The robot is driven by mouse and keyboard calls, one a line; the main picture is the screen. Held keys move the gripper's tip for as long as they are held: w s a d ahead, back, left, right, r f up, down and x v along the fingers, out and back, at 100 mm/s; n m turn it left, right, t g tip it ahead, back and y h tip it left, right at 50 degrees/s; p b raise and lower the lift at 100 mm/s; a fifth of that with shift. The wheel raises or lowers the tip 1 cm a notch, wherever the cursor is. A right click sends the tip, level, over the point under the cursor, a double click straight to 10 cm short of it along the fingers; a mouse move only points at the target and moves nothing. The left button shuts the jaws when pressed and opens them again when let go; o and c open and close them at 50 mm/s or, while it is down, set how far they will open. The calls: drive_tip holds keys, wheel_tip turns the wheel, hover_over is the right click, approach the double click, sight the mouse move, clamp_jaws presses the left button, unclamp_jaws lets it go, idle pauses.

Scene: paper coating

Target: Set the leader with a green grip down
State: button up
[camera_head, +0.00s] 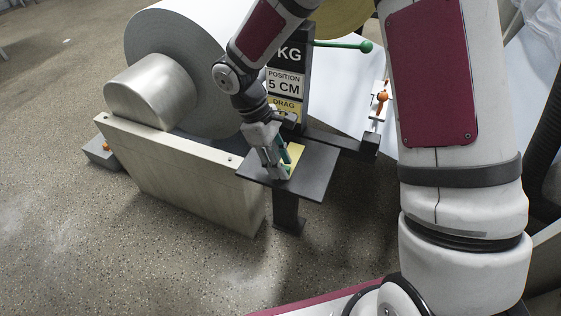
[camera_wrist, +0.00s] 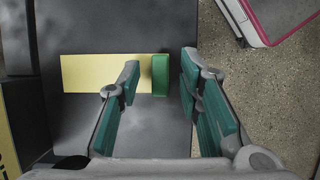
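The leader is a flat pale yellow strip (camera_wrist: 85,73) with a green block grip (camera_wrist: 160,76) at its right end in the wrist view. It lies on a dark flat platform (camera_head: 318,160); part of its yellow strip (camera_head: 298,152) shows beside my fingers in the head view. My gripper (camera_head: 279,171) points down at the platform. In the wrist view its green-padded fingers stand apart on either side of the grip, with a visible gap on each side. The left finger overlaps part of the strip. Exact finger height above the platform is hard to tell.
A large paper roll (camera_head: 176,42) with a metal core (camera_head: 150,92) sits in a pale-sided stand (camera_head: 180,165) left of the platform. A sign post (camera_head: 287,82) stands behind the platform. A lever with a green knob (camera_head: 366,47) is above right. Open floor lies in front.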

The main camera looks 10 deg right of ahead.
drive_tip(key=p+v, duration=0.4)
drive_tip(key=v, duration=0.8)
drive_tip(key=s+d+r+m+t, duration=0.1)
drive_tip(key=s+d+r+m, duration=0.2)
drive_tip(key=s+d+r, duration=0.3)
drive_tip(key=s+d+r+m, duration=0.2)
drive_tip(key=s+d+r, duration=0.1)
drive_tip(key=s+r, duration=0.5)
drive_tip(key=s+d+m+t+y, duration=0.1)
drive_tip(key=s+m+y, duration=0.1)
drive_tip(key=s, duration=0.7)
drive_tip(key=s+d+m+t+y, duration=0.1)
drive_tip(key=s+m, duration=0.2)
drive_tip(key=s, duration=0.6)
drive_tip(key=shift+s+d+r+m+y, duration=0.15)
drive_tip(key=shift+d+m+y, duration=0.25)
drive_tip(key=shift+r, duration=0.1)
